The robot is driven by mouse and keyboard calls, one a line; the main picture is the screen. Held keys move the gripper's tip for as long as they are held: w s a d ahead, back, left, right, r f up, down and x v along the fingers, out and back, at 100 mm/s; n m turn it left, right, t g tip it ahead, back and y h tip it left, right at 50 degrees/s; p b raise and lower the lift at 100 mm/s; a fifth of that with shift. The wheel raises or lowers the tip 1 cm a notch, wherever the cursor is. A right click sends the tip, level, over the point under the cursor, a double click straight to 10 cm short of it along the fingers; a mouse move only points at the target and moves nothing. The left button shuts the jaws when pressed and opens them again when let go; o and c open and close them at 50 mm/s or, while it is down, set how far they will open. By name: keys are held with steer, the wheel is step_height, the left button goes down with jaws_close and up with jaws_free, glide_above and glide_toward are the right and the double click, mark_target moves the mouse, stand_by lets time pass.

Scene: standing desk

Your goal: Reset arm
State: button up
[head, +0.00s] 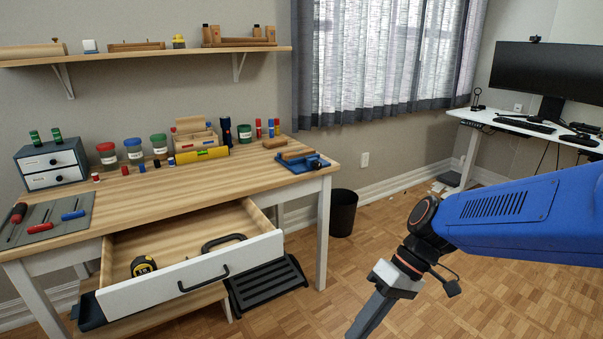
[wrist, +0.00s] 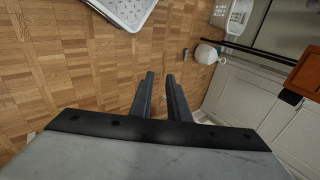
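My blue arm (head: 535,218) reaches in from the right edge of the head view, over the bare floor. My gripper hangs below its wrist there, and its fingertips are cut off by the bottom edge. In the wrist view my gripper (wrist: 160,76) shows two dark fingers with a gap between them. Nothing is between the fingers. The gripper is apart from the workbench and touches nothing that I can see.
The workbench (head: 150,199) at left has an open drawer (head: 190,273) holding a tape measure (head: 143,265). A standing desk (head: 505,126) with a monitor is at back right. A black bin (head: 342,212) stands beside the bench. Parquet floor (wrist: 80,65) is clear below the gripper.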

steer(key=s+d+r+m+t+h, duration=0.1)
steer(key=d+r+m+t+h, duration=0.1)
steer(key=d, duration=0.6)
steer(key=s+d+r+m+t+h, duration=0.1)
steer(key=d+r+m+t+h, duration=0.2)
steer(key=d+t, duration=0.3)
steer(key=d+m+h, duration=0.1)
steer(key=d, duration=0.2)
steer(key=shift+s+h, duration=0.35)
steer(key=shift+h, duration=0.05)
